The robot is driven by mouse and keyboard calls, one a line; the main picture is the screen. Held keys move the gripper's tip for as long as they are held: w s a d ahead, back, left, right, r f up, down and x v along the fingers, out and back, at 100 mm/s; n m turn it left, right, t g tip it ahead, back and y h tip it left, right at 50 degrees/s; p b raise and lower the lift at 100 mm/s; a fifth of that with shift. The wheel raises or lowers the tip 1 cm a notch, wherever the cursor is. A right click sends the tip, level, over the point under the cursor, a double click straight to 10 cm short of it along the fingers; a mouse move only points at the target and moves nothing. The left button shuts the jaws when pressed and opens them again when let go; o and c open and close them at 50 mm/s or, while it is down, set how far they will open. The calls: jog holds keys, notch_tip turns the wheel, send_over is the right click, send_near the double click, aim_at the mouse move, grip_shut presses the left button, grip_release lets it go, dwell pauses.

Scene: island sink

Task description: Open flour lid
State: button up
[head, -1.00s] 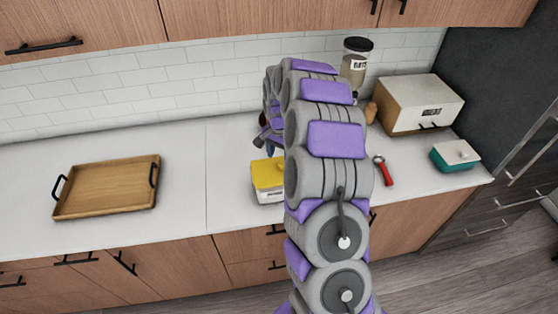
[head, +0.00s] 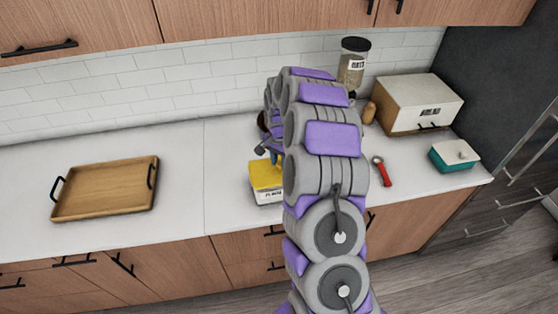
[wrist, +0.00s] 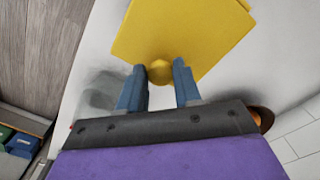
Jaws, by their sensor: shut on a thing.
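The flour container (head: 268,198) is a white box with partly visible dark lettering. It stands on the counter at mid-picture in the head view, partly hidden by my arm. Its yellow lid (head: 265,174) lies on top. In the wrist view the lid (wrist: 188,28) fills the upper middle, with a round yellow knob (wrist: 160,73) at its near side. My gripper (wrist: 160,66) has its two blue fingers on either side of the knob and is shut on it. In the head view my gripper (head: 273,157) is just above the lid, partly hidden by my arm.
A wooden tray (head: 107,205) lies on the left of the counter, with free counter between it and the flour. To the right are a red-handled tool (head: 381,171), a bread box (head: 423,104), a teal dish (head: 454,156) and a dark-lidded jar (head: 352,68).

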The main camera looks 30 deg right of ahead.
jog(key=shift+d, duration=0.25)
grip_shut()
jog(key=shift+a, duration=0.2)
